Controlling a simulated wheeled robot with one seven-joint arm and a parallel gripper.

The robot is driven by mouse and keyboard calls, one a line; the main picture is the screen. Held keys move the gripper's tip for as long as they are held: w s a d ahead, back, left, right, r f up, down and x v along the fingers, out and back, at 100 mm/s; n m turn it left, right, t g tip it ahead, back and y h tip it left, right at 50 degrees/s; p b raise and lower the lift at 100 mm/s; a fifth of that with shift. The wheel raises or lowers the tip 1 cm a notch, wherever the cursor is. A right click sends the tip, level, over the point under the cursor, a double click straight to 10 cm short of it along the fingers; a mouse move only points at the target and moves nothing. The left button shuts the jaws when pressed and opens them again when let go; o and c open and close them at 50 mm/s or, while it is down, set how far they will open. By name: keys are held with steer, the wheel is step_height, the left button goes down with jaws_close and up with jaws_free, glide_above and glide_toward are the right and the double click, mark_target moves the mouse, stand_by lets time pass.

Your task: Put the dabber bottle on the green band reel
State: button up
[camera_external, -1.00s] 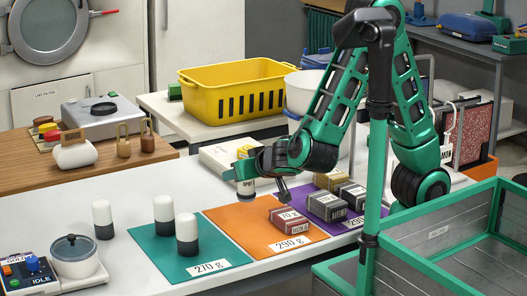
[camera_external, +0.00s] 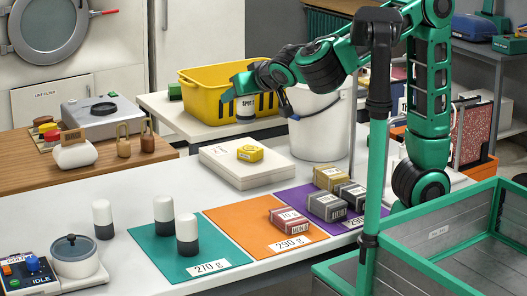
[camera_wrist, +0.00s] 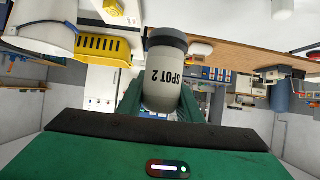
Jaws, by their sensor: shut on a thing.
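The dabber bottle (camera_external: 245,110), pale with a dark cap and marked SPOT 2, is held in my gripper (camera_external: 243,93). In the external view it hangs in the air in front of the yellow basket, above the white counter. In the wrist view the bottle (camera_wrist: 165,75) fills the space between the green fingers, which are shut on it. I cannot pick out the green band reel with certainty in either view.
The yellow basket (camera_external: 190,98) and white bucket (camera_external: 318,130) stand at the back. A yellow block (camera_external: 250,153) sits on a white box (camera_external: 225,170). Dark-bottomed white bottles stand on or near the green mat (camera_external: 150,235). Blocks lie on the orange (camera_external: 240,225) and purple mats.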

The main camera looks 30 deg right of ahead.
steer(key=w+a+f+n+y, duration=0.2)
steer(key=w+a+f, duration=0.25)
steer(key=w, duration=0.45)
steer(key=w+a+f+n+y, duration=0.1)
steer(key=w+a+f, duration=0.35)
steer(key=w, duration=0.55)
steer(key=w+d+r+n+g+y, duration=0.25)
steer(key=w+d+n+y, duration=0.25)
steer(key=w+d, duration=1.1)
steer(key=w+d+r+n+g, duration=0.1)
steer(key=w+d+r, duration=0.1)
steer(key=d, duration=0.7)
steer(key=w+d+r+y, duration=0.1)
steer(key=w+d+r, duration=0.1)
steer(key=d, duration=0.8)
steer(key=w+d+r+n+g, duration=0.1)
steer(key=w+d+r, duration=0.1)
steer(key=d, duration=0.7)
steer(key=s+d, duration=0.4)
steer(key=d, duration=0.6)
steer(key=s+d, duration=0.4)
steer(key=d, duration=0.6)
steer(key=s+d, duration=0.4)
steer(key=d, duration=0.6)
steer(key=shift+y, duration=0.3)
step_height(320, 180, down, 26)
steer(key=shift+d+f, duration=0.1)
